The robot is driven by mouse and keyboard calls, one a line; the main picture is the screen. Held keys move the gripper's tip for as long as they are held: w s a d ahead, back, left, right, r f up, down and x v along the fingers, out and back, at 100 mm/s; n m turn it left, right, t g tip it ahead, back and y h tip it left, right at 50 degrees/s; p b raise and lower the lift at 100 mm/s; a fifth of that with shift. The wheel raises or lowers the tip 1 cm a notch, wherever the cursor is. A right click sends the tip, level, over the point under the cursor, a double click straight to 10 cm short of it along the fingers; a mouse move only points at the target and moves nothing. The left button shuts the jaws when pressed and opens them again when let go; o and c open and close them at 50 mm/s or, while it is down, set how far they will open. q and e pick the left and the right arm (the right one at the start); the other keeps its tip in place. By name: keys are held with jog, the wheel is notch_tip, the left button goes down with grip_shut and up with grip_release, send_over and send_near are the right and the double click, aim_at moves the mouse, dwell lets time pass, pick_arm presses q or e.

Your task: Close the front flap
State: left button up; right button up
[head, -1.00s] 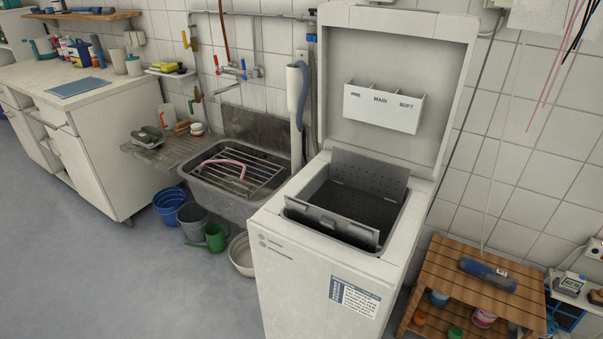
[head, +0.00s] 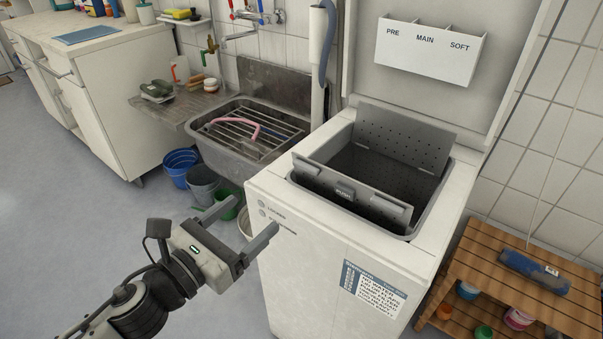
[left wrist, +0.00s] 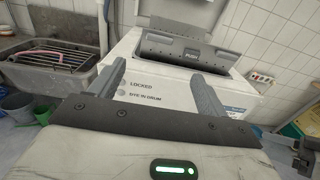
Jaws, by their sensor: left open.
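The top-loading washer (head: 315,265) stands with its lid raised. In its drum opening the front flap (head: 350,192), a grey plate with a PUSH tab, stands tilted up at the front edge. The perforated rear flap (head: 405,137) stands up behind it, and the drum between them is open. My left gripper (head: 245,222) is open and empty, in front of the washer's left front corner, below the top's level. In the left wrist view the front flap (left wrist: 185,54) shows beyond and between my left fingers (left wrist: 160,85). My right gripper does not show clearly in the head view.
A sink (head: 205,135) with a rack and pink hose is left of the washer. Buckets (head: 203,184) stand on the floor below it. A slatted wooden shelf (head: 490,275) is close on the right. The raised lid (head: 480,90) stands behind the drum.

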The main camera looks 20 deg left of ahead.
aim_at(303, 169)
pick_arm(q)
jog(key=p+x, duration=0.2)
jog(key=x, duration=1.2)
jog(key=shift+w+d, duration=0.1)
jog(key=shift+w, duration=0.1)
jog(key=c, duration=1.4)
